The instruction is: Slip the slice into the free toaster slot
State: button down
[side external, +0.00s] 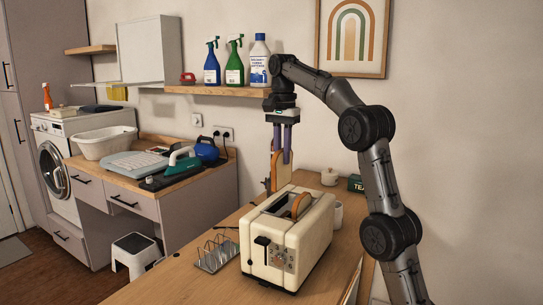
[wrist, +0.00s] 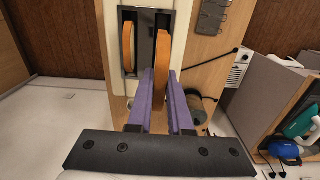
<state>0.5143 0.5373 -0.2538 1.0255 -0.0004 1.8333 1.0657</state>
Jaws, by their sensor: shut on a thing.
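The cream toaster (side external: 284,250) stands on the wooden counter, with two long slots on top. One slot holds a browned slice (side external: 301,204), seen in the wrist view in the left slot (wrist: 127,45). The right slot (wrist: 162,20) is dark and empty where it shows. My gripper (side external: 282,158), with purple fingers, is shut on another slice (side external: 276,172), upright and edge-on between the fingertips in the wrist view (wrist: 162,60). The held slice overlaps the near end of the right slot in that view. I cannot tell its exact height above the toaster.
A wire toast rack (side external: 215,253) stands left of the toaster. A shelf with bottles (side external: 220,90) hangs on the wall behind.

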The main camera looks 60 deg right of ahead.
aim_at(282, 179)
jog(key=shift+f, duration=3.9)
jog(key=c, duration=0.8)
grip_release()
jog(key=shift+o, duration=0.2)
jog(key=shift+r, duration=0.15)
jog(key=shift+r, duration=3.9)
